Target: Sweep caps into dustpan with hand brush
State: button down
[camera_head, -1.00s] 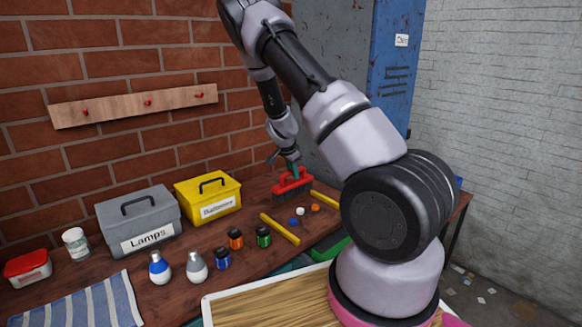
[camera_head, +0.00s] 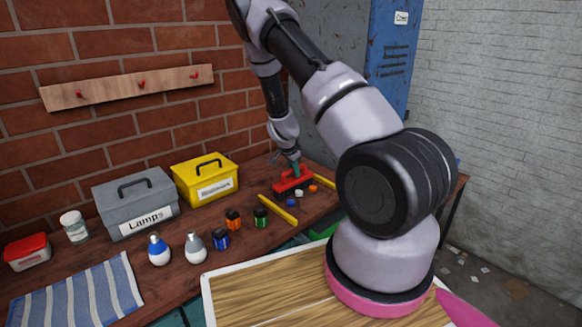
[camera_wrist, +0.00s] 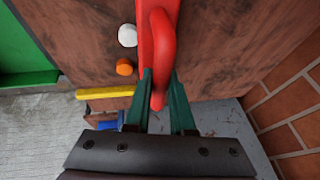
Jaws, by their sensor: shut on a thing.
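My gripper (camera_head: 290,166) is shut on the handle of a red hand brush (camera_head: 292,182) at the far part of the bench. In the wrist view the green fingers of my gripper (camera_wrist: 160,88) straddle the red brush handle (camera_wrist: 163,45). A white cap (camera_head: 299,193), an orange cap (camera_head: 313,188) and a blue cap (camera_head: 291,203) lie just in front of the brush. The wrist view shows the white cap (camera_wrist: 127,35) and orange cap (camera_wrist: 124,67) beside the brush. A green dustpan (camera_wrist: 25,45) is at the left there, partly out of view.
Yellow strips (camera_head: 278,210) flank the caps, one on each side. A yellow box (camera_head: 204,181), a grey "Lamps" box (camera_head: 136,203), bulbs (camera_head: 195,248) and several small batteries (camera_head: 233,220) stand to the left. A striped cloth (camera_head: 78,292) lies at the front left.

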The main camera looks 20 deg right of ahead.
jog(key=s+d, duration=0.3)
jog(key=s, duration=0.5)
jog(key=s+d, duration=0.3)
jog(key=s, duration=0.6)
notch_tip(320, 180, up, 7)
dwell(0.7)
jog(key=shift+w+f, duration=0.1)
dwell(0.8)
